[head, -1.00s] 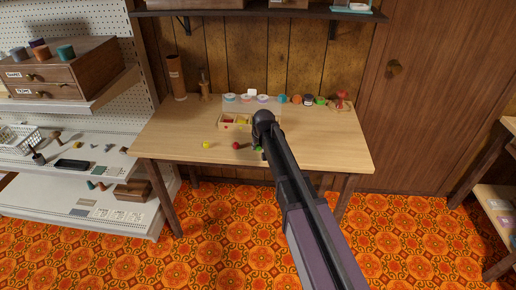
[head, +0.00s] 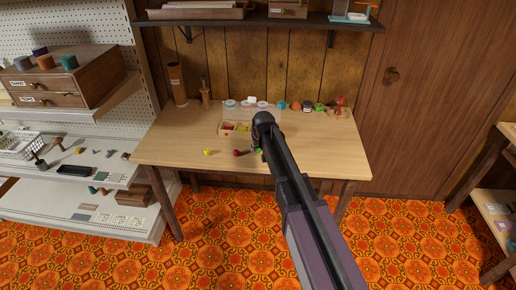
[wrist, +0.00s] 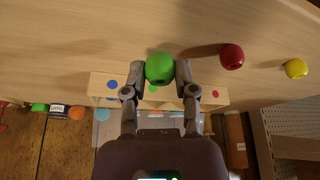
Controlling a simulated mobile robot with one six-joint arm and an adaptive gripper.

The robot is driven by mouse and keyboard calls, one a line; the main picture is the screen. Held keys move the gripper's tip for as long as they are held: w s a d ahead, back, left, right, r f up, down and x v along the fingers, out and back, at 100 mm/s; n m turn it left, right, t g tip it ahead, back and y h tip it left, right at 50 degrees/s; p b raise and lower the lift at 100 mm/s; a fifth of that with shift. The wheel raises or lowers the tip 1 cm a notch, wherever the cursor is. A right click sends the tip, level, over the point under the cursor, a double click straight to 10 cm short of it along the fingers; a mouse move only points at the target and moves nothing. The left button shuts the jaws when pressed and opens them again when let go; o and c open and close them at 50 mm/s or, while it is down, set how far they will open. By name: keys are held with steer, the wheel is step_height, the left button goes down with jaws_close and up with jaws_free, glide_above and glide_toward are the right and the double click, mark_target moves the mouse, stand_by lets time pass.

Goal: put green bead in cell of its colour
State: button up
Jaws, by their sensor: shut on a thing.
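The green bead (wrist: 159,67) is between the two fingers of my gripper (wrist: 160,72) in the wrist view, and the gripper is shut on it. In the head view my arm hides most of the bead and fingers. The light wooden sorting box (wrist: 98,88) lies just beyond the bead in the wrist view. Its edge bears blue, green and red dots; the green dot is just below the bead in the picture. In the head view the box (head: 222,131) sits left of my wrist, with red and yellow showing inside. I cannot tell the bead's height above the table.
A red bead (head: 237,153) and a yellow bead (head: 207,152) lie loose on the table (head: 175,140), left of my gripper. The front right of the table is clear.

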steer(key=s+d+r+p, duration=0.1)
steer(key=s+d, duration=0.3)
steer(key=s, duration=1.1)
steer(key=shift+s+d+r, duration=0.15)
steer(key=shift+s+r, duration=0.05)
steer(key=shift+r, duration=0.3)
